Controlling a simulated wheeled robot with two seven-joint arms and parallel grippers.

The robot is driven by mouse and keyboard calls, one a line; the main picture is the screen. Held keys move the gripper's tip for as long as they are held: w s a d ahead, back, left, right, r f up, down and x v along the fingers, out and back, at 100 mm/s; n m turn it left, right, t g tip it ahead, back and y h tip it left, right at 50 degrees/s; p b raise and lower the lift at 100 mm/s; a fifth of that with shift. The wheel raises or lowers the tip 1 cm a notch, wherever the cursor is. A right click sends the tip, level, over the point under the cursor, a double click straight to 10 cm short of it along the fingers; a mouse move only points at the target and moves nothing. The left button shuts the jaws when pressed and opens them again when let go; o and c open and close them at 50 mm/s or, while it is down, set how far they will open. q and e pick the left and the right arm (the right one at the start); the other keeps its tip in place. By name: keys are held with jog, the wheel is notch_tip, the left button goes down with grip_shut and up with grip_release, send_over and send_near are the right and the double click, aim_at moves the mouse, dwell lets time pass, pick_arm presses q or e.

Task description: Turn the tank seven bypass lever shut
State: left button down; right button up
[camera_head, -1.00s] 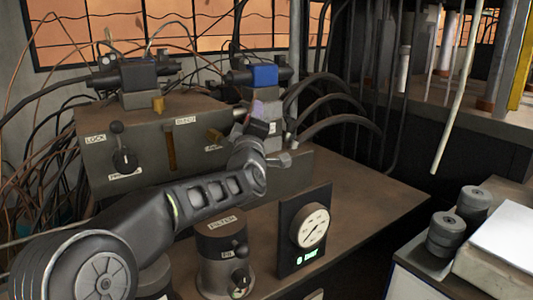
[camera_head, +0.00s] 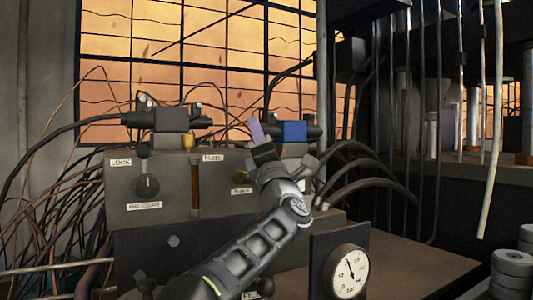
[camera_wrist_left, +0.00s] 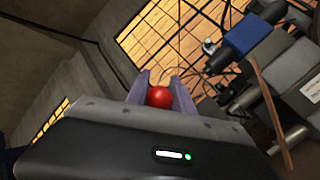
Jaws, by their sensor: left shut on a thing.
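My left gripper (camera_head: 258,138) is in front of the upper right of the grey tank block (camera_head: 130,216), just left of the blue-topped valve. Its purple fingers also show in the left wrist view (camera_wrist_left: 159,90), shut on a red ball knob (camera_wrist_left: 159,97). The knob's stem is hidden behind the gripper body in that view. In the head view, the fingers and arm hide the knob. A small brass fitting (camera_head: 240,175) sits on the block below the gripper, above a label too small to read surely. My right gripper is not in view.
The blue-topped valve (camera_head: 295,131) is close to the right of the gripper, with thick black hoses (camera_head: 370,188) beside it. A pressure dial (camera_head: 347,272) stands at the front. A black-handled knob (camera_head: 146,187) is on the block's left. The bench to the right is partly clear.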

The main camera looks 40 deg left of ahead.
pick_arm(q)
jog(key=shift+s+a+n+g+y+b, duration=0.25)
jog(key=shift+s+n+g+y, duration=0.15)
jog(key=shift+n+g, duration=0.3)
jog(key=shift+s+a+n+g+y+b, duration=0.1)
jog(key=shift+s+n+g+y+b, duration=0.2)
jog(key=shift+n+g, duration=0.35)
jog(key=shift+r, duration=0.1)
jog(key=c, duration=1.1)
grip_release()
jog(key=shift+s, duration=0.1)
jog(key=shift+d, duration=0.15)
jog(key=shift+d+f, duration=0.1)
jog(key=shift+f, duration=0.1)
jog(key=s+d, duration=0.5)
jog(key=d, duration=0.6)
jog(key=shift+d+f+p, duration=0.2)
jog(key=shift+d+p, duration=0.1)
jog(key=shift+p, duration=0.05)
jog(key=shift+w, duration=0.1)
